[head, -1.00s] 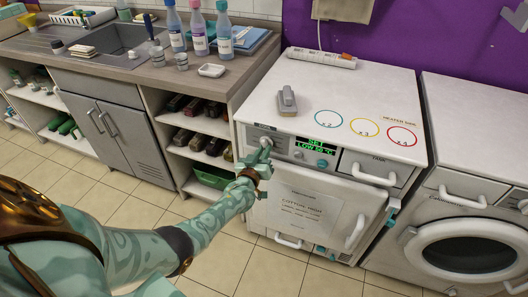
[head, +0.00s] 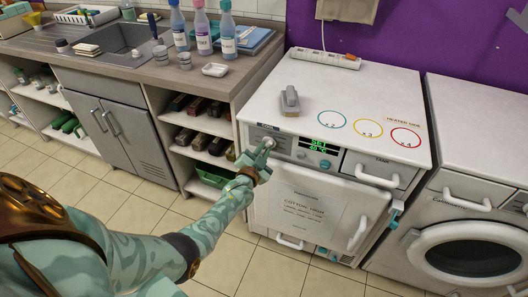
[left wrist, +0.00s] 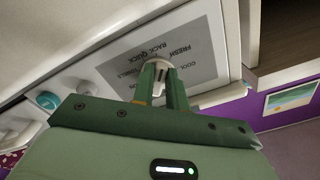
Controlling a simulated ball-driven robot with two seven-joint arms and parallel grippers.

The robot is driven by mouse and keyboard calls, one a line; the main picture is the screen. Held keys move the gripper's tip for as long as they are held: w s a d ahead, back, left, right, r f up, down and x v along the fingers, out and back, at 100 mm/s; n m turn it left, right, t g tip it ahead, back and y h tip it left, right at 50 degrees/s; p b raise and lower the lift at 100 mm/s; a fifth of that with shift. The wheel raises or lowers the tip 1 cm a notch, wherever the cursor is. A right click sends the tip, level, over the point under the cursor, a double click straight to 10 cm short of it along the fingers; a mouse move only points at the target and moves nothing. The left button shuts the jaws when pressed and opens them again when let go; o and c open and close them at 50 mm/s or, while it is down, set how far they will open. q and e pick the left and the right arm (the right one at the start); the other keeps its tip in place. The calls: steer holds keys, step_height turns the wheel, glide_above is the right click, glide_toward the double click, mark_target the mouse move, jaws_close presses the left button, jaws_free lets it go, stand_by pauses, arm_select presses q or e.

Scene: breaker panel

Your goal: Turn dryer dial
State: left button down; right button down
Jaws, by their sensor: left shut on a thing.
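The white dryer (head: 262,200) stands right of the counter, with a control panel on its front. My left gripper (head: 266,146) is at the left end of this panel and covers most of the dial there. In the left wrist view, my left gripper's green fingers (left wrist: 163,88) are shut on the pale dial (left wrist: 178,60), in front of a grey label with upside-down print. The green display (head: 320,145) reads "SET" on top; its lower line is short and hard to read. My right gripper is not in view.
A teal knob (head: 325,164) sits below the display. The tank drawer handle (head: 377,180) sticks out right of the panel. A grey object (head: 290,100) lies on the dryer top. A washer (head: 470,205) stands at the right. The tiled floor in front is clear.

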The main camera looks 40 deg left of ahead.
arm_select(q)
steer(key=shift+s+m, duration=0.1)
steer(key=shift+m, duration=2.1)
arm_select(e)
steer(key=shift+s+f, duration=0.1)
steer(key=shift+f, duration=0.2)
arm_select(q)
steer(key=c, duration=1.4)
jaws_free()
steer(key=shift+a+r, duration=0.1)
